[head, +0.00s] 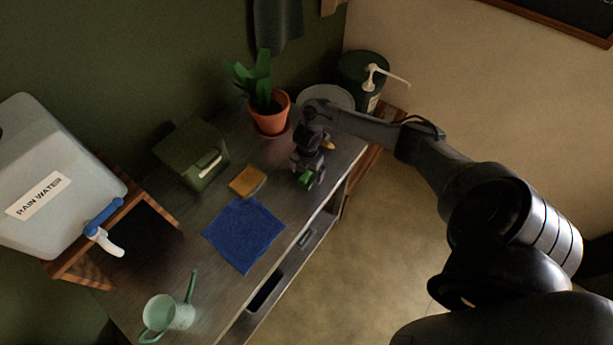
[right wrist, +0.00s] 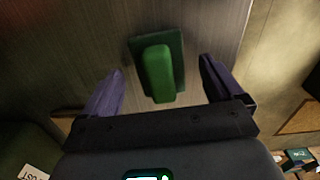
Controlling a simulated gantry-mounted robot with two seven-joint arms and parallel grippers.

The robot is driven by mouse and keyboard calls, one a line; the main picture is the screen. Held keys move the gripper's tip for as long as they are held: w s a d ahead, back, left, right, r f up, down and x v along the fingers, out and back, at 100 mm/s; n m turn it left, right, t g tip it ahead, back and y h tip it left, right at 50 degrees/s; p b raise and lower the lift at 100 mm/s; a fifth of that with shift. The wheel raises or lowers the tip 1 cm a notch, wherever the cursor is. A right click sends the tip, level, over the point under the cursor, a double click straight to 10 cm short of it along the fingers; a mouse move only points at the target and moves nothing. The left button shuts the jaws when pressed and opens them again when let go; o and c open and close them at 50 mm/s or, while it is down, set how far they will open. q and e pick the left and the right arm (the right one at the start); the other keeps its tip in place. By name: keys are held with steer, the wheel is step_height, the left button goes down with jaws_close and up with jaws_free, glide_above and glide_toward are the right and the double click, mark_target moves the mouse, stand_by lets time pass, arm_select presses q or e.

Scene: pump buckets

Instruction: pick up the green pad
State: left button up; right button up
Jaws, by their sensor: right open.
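The green pad (right wrist: 158,73) lies on the grey bench top, a bright green raised handle on a darker green base. In the head view the green pad (head: 306,180) shows as a small green patch just below my right gripper (head: 308,168), partly hidden by it. In the right wrist view my right gripper (right wrist: 162,92) is open, with one purple-grey finger on each side of the pad and clear gaps between. The fingers do not touch it. My left gripper is in neither view.
On the bench (head: 215,275) are a blue cloth (head: 244,236), a yellow-brown sponge (head: 247,182), a green box (head: 192,154), a potted plant (head: 269,115) and a pale green watering can (head: 168,314). A dark green pump bucket (head: 358,72) stands at the far end. A rain water tank (head: 60,175) is at left.

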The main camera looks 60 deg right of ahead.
steer(key=shift+f, duration=0.75)
steer(key=c, duration=1.1)
steer(key=shift+c, duration=0.2)
steer(key=shift+r, duration=0.15)
